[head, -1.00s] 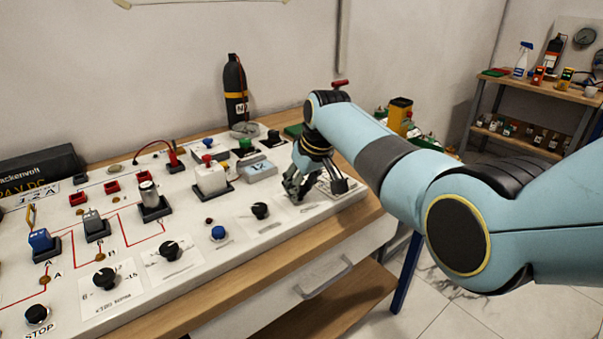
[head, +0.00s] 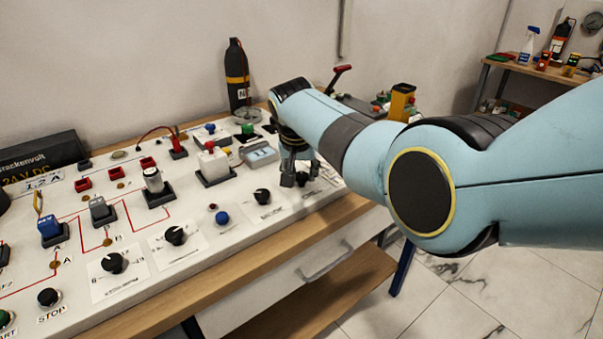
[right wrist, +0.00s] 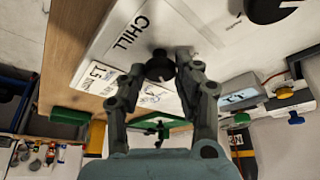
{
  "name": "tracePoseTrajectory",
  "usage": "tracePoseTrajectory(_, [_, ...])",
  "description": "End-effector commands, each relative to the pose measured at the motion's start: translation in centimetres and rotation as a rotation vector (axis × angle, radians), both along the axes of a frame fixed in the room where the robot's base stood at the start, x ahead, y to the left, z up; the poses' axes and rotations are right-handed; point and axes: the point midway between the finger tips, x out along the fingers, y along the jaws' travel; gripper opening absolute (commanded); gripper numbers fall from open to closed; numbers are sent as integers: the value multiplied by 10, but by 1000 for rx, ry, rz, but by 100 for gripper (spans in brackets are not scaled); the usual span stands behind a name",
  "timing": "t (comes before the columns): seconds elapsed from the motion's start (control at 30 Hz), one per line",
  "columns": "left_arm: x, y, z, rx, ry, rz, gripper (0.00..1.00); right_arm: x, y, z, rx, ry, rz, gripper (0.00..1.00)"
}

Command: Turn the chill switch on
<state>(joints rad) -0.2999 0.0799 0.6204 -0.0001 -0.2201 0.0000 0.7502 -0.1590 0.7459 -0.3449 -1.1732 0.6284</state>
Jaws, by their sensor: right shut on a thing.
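The chill switch (right wrist: 160,68) is a black rotary knob beside the printed word CHILL (right wrist: 131,31) in the right wrist view. My right gripper (right wrist: 160,64) has one finger on each side of this knob and is shut on it. In the head view my right gripper (head: 301,178) points down at the right end of the white panel (head: 215,262). The knob is mostly hidden between the fingers there, and its pointer setting cannot be read. My left gripper is not in view.
Other black knobs (head: 262,196) and a blue button (head: 222,218) stand left of my gripper. A grey block (head: 259,153) and a white box with a red top (head: 213,163) are behind it. A dark bottle (head: 237,75) stands at the wall.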

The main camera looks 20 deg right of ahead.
Motion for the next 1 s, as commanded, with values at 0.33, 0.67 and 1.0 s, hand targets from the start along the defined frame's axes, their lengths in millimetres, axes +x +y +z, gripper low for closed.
tracePoseTrajectory(0.33, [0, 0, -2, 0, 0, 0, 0, 1, 1, 1, 1, -3, -39, 0])
tracePoseTrajectory(0.67, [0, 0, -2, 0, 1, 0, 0, 1, 1, 1, 1, -3, -39, 40])
tracePoseTrajectory(1.0, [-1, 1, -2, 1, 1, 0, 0, 0, 1, 0, 1, 0, -39, 55])
